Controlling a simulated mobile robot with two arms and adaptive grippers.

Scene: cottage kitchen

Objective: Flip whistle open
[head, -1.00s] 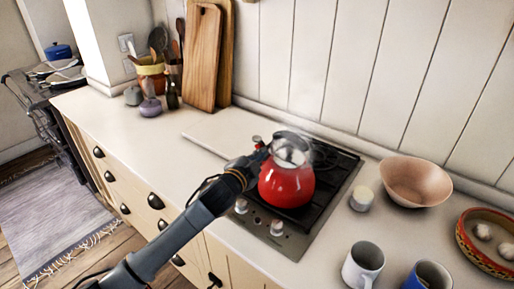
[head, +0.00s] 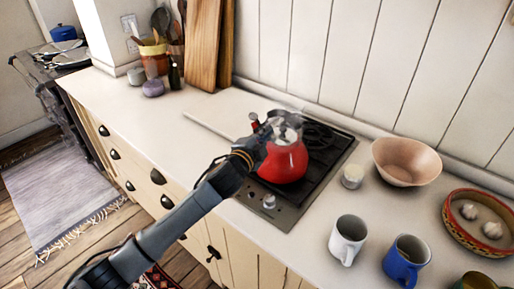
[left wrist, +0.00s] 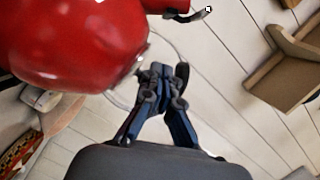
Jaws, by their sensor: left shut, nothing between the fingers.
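A red kettle (head: 284,160) with a shiny metal top stands on the dark stove top. A small red and dark piece (head: 254,119), which looks like the whistle end of the spout, shows at its upper left. My left gripper (head: 266,131) is in front of the kettle's upper left side, and it hides part of it. In the left wrist view the fingers (left wrist: 158,77) are shut and empty, beside the red kettle body (left wrist: 75,40). The red spout piece (left wrist: 168,5) with a dark lever is at the top edge; whether it is flipped open I cannot tell.
The stove (head: 318,165) is set in the white counter. A white jar (head: 352,176), pink bowl (head: 406,161), white mug (head: 347,239) and blue mug (head: 406,260) stand to the right. A pale board (head: 215,112) lies left of the stove. The counter's left stretch is mostly clear.

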